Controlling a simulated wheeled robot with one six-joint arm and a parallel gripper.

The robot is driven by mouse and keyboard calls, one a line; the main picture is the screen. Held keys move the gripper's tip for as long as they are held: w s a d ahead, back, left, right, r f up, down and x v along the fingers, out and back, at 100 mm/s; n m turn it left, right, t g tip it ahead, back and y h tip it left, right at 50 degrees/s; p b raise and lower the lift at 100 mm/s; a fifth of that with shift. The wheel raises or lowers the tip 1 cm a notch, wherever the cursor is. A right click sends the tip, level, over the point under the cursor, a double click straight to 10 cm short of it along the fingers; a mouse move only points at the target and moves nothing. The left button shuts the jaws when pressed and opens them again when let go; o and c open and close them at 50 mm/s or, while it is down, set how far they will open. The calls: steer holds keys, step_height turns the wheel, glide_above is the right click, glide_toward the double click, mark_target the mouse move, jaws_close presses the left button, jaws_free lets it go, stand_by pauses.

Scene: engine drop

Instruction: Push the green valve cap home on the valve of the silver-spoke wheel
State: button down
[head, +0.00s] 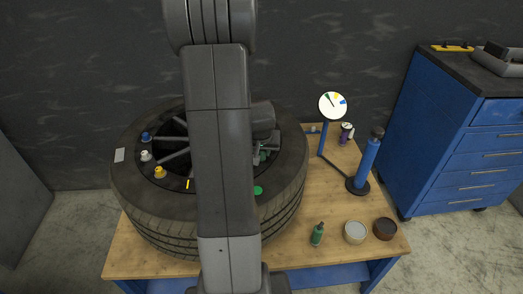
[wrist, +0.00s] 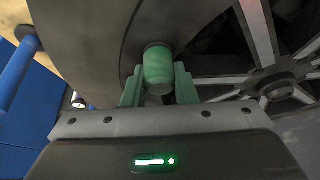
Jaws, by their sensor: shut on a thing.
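The silver-spoke wheel (head: 136,205) lies flat on the wooden bench, its middle hidden behind my arm in the head view. Its silver spokes (wrist: 258,35) show at the right of the wrist view, beside the dark tyre (wrist: 85,45). My gripper (wrist: 159,85) is shut on the green valve cap (wrist: 158,70), which sits between its green fingers. A dark round edge shows just beyond the cap's far end. The valve itself is not clearly visible, and I cannot tell whether the cap touches it or how far on it is.
A blue pump (head: 369,158) and a dial gauge (head: 333,105) stand right of the wheel. A green bottle (head: 318,235) and two tins are at the front right.

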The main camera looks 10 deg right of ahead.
steer(key=shift+f, duration=0.35)
steer(key=c, duration=1.1)
jaws_free()
steer(key=shift+r, duration=0.1)
steer(key=shift+r, duration=0.1)
steer(key=p+v, duration=0.1)
steer(key=v, duration=1.2)
steer(key=shift+s+r, duration=0.15)
steer(key=shift+r, duration=0.1)
steer(key=b+x, duration=0.1)
steer(key=x, duration=1.2)
steer(key=shift+w+f, duration=0.2)
steer(key=shift+f, duration=0.15)
steer(key=shift+r, duration=0.1)
